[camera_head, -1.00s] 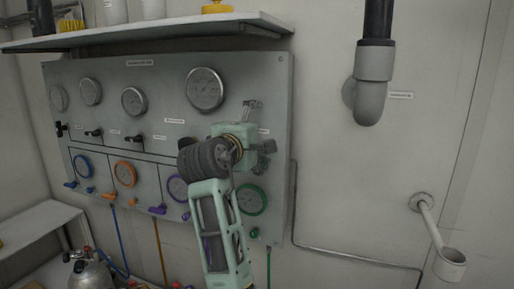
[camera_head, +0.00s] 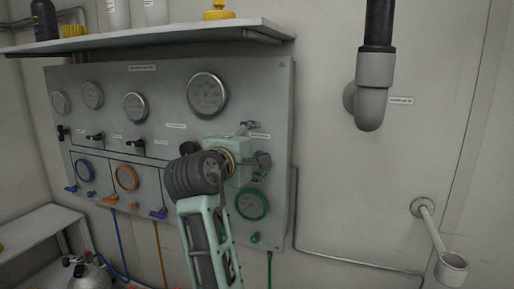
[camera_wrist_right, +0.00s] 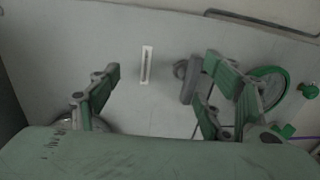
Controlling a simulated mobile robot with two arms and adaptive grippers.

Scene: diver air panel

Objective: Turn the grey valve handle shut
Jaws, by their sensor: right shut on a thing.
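The grey valve handle (camera_wrist_right: 190,82) shows in the right wrist view as a short grey lever standing off the panel, against the inner side of the right-hand finger. My right gripper (camera_head: 256,144) is at the right part of the grey panel (camera_head: 275,100), above the green-rimmed gauge. In the head view the gripper and wrist hide most of the handle. My left gripper is not in view.
The panel carries several gauges, including a green-rimmed one (camera_head: 252,205), and small black levers (camera_head: 95,137). A shelf (camera_head: 150,37) juts out above. A grey pipe elbow (camera_head: 371,105) and a cup-ended bracket (camera_head: 450,265) are on the wall at right. A cylinder (camera_head: 88,272) stands lower left.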

